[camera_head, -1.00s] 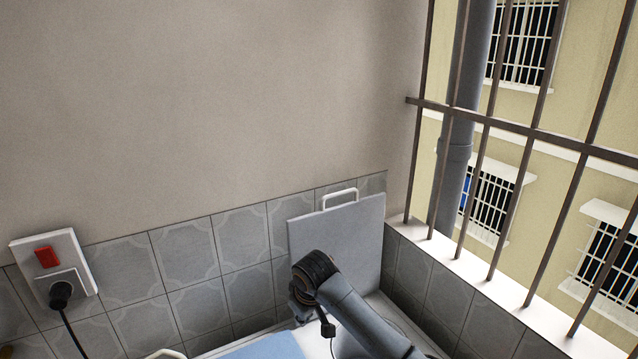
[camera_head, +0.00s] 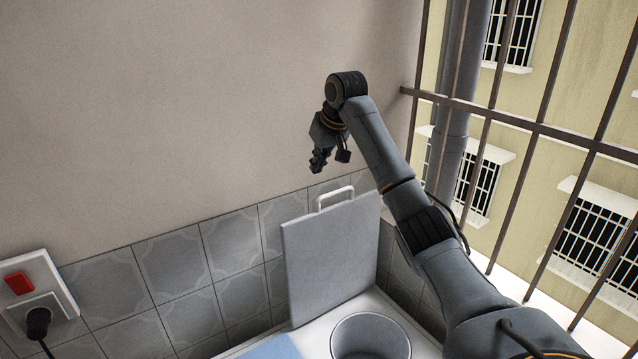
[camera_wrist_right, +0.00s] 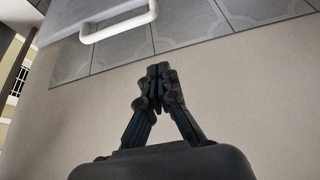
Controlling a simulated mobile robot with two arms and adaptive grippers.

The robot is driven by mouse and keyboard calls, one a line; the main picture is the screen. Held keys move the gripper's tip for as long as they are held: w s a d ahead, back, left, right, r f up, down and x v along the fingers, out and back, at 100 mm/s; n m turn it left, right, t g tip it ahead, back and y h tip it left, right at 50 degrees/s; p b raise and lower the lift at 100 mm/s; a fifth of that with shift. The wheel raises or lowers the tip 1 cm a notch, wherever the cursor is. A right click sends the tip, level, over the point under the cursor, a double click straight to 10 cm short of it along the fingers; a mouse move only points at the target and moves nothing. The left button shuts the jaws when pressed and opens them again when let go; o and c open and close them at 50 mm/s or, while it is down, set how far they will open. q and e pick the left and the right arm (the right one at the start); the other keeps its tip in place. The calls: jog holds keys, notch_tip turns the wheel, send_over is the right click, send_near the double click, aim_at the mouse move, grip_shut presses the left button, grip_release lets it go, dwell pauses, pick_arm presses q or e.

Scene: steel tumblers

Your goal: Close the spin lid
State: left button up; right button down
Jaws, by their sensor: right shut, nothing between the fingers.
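The spin lid (camera_head: 330,255) is a grey square panel standing upright, open, near the tiled wall. A white handle (camera_head: 335,198) is on its top edge; the handle also shows in the right wrist view (camera_wrist_right: 118,26). Below the lid is a round grey tub opening (camera_head: 370,338), cut off by the lower frame edge. My right gripper (camera_head: 317,166) is raised above the lid's top edge, a little left of the handle, pointing down and apart from it. Its fingers are shut and empty, and they meet in the right wrist view (camera_wrist_right: 158,72). My left gripper is not in view.
A wall socket with a red switch and black plug (camera_head: 35,305) is at the lower left. Window bars (camera_head: 520,122) stand at the right, beyond my right arm. A blue panel (camera_head: 272,348) lies left of the tub. The wall area left of the gripper is clear.

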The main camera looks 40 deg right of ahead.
jog(key=p+x, duration=0.2)
jog(key=x, duration=0.5)
jog(key=shift+w+p, duration=0.1)
jog(key=shift+p, duration=0.25)
jog(key=s, duration=0.2)
jog(key=s+p, duration=0.1)
jog(key=shift+s+a+f+p, duration=0.2)
jog(key=shift+s+a+p, duration=0.1)
jog(key=shift+s, duration=0.1)
jog(key=shift+s, duration=0.1)
